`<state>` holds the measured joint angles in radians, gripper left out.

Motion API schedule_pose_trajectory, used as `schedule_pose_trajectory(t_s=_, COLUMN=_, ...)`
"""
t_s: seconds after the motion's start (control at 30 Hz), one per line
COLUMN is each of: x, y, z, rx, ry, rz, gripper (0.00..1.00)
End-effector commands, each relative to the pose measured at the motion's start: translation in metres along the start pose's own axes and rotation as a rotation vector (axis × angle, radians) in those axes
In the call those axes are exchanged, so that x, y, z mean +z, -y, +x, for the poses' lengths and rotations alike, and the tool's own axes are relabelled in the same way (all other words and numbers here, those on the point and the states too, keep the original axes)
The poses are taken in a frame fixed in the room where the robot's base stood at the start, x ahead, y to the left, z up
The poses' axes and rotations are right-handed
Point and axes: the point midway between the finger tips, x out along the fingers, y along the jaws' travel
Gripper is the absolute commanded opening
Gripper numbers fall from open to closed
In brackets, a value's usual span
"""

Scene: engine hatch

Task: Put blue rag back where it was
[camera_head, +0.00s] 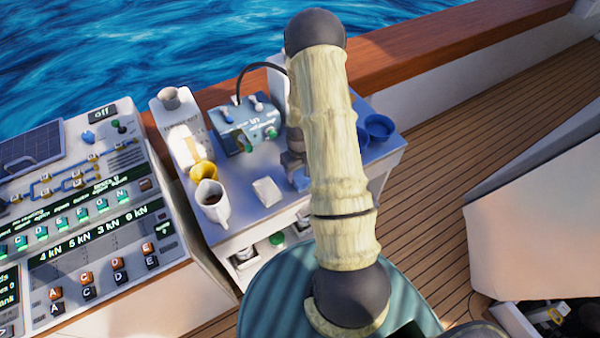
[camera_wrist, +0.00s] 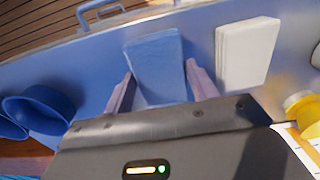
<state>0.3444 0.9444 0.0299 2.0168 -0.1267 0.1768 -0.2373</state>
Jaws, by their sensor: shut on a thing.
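The blue rag (camera_wrist: 155,62) is a flat, folded rectangle at the centre of the wrist view. My gripper (camera_wrist: 160,88) has a finger on each side of it and is shut on its near part. The rag is over or on the light table top (camera_wrist: 195,25); I cannot tell whether it touches it. In the head view a small bluish part of the rag (camera_head: 299,179) shows beside my arm, which hides most of it. My gripper (camera_head: 293,160) is also mostly hidden there. A white folded rag (camera_head: 267,191) lies to the left; it also shows in the wrist view (camera_wrist: 247,52).
Blue cups (camera_head: 378,127) stand at the table's right. A yellow mug (camera_head: 203,173) and a white mug (camera_head: 213,203) stand at the left. A teal device (camera_head: 245,123) with a cable is behind. A control panel (camera_head: 80,215) is at far left. Wooden deck (camera_head: 450,140) lies right.

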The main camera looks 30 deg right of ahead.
Motion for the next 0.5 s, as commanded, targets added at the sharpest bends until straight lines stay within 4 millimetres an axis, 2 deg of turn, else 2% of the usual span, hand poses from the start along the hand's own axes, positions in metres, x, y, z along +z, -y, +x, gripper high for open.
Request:
schedule_pose_trajectory(t_s=0.13, x=0.000, y=0.000, z=0.013, rx=0.000, ry=0.001, rz=0.000, gripper=0.39)
schedule_pose_trajectory(t_s=0.5, x=0.000, y=0.000, z=0.018, rx=0.000, ry=0.000, rz=0.000, gripper=0.39)
